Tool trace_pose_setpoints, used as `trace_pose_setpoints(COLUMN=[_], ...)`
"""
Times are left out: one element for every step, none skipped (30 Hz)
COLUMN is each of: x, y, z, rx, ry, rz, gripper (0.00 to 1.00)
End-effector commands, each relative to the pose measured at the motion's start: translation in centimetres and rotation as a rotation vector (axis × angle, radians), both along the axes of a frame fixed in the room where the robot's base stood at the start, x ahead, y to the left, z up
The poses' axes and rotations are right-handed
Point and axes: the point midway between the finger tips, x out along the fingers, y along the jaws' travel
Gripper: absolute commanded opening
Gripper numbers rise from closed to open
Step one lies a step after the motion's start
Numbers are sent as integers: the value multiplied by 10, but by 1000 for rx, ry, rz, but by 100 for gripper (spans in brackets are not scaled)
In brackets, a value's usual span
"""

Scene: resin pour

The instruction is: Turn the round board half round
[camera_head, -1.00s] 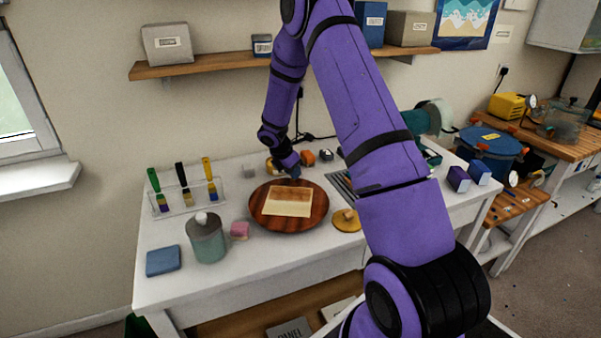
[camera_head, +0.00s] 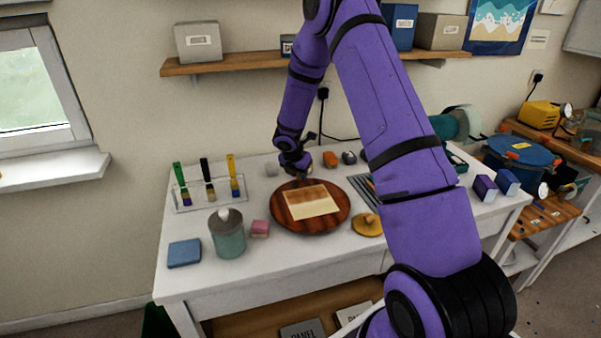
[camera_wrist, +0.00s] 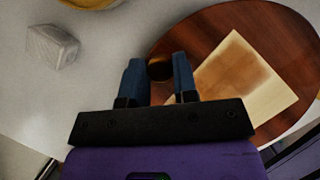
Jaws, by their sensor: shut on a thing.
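The round board (camera_head: 284,214) is dark reddish wood and lies flat on the white table. A pale rectangular panel (camera_head: 318,208) with a brown band lies on it. In the wrist view the board (camera_wrist: 215,40) fills the right side, with the panel (camera_wrist: 250,80) tilted on it. My gripper (camera_head: 301,180) is at the board's far rim. In the wrist view its blue fingers (camera_wrist: 160,72) are shut on a small dark round knob (camera_wrist: 159,67) at the board's edge. The fingers hide the knob's sides.
A brush rack (camera_head: 210,196) is further left. The table's front strip is clear.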

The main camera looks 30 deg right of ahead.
Motion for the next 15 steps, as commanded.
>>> trace_pose_setpoints(x=[1, 1, 1, 1, 1, 1, 1, 0, 0, 0, 0, 0, 0, 0, 0], y=[1, 1, 1, 1, 1, 1, 1, 1, 1, 1, 1, 1, 1, 1, 1], z=[0, 0, 0, 0, 0, 0, 0, 0, 0, 0, 0, 0, 0, 0, 0], rx=[1, 1, 1, 1, 1, 1, 1, 1, 1, 1, 1, 1, 0, 0, 0], ry=[-1, -1, -1, -1, -1, -1, -2, -2, -2, -2, -2, -2, -1, -1, -1], rz=[2, 2, 2, 2, 2, 2, 1, 1, 1, 1, 1, 1, 0, 0, 0], gripper=[0, 0, 0, 0, 0, 0, 0, 0, 0, 34, 41, 50, 51, 51, 51])
